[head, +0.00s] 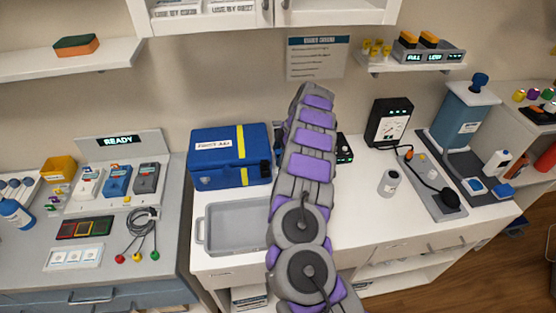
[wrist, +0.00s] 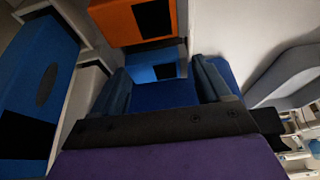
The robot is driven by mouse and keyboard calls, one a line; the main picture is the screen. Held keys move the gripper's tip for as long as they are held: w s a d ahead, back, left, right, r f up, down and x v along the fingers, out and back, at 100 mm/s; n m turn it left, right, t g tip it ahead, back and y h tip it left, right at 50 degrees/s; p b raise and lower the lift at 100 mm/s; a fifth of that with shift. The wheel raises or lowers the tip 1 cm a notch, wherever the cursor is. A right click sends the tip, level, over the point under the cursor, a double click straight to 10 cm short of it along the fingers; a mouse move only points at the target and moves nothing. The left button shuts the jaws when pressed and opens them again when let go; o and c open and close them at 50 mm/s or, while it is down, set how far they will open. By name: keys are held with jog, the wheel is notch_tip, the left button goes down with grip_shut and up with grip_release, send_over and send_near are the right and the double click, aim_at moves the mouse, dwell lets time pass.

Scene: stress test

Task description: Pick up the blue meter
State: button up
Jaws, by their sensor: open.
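A small blue device (head: 117,180) sits between a white one (head: 88,183) and a grey one (head: 146,178) under the "READY" panel in the head view; it may be the blue meter. The wrist view shows a blue block (wrist: 150,68) with a black square on its face, just beyond my fingertips. I cannot tell whether it is the same thing. My gripper (wrist: 162,80) is open, its two dark fingers apart, with blue surface showing between and beyond them. Contact cannot be told. In the head view my arm reaches up the middle and the gripper is not visible.
In the wrist view an orange block (wrist: 135,18) lies above the blue block, and a large blue panel (wrist: 40,75) stands left. In the head view, a blue first-aid box (head: 215,178) and grey tray (head: 238,215) lie left of my arm. A black device (head: 392,122) stands right.

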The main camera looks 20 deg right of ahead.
jog(key=shift+d, duration=0.45)
jog(key=shift+c, duration=0.4)
jog(key=shift+d+f, duration=0.1)
jog(key=shift+d, duration=0.2)
jog(key=c, duration=0.3)
jog(key=shift+a, duration=0.35)
jog(key=c, duration=0.4)
jog(key=shift+c, duration=0.2)
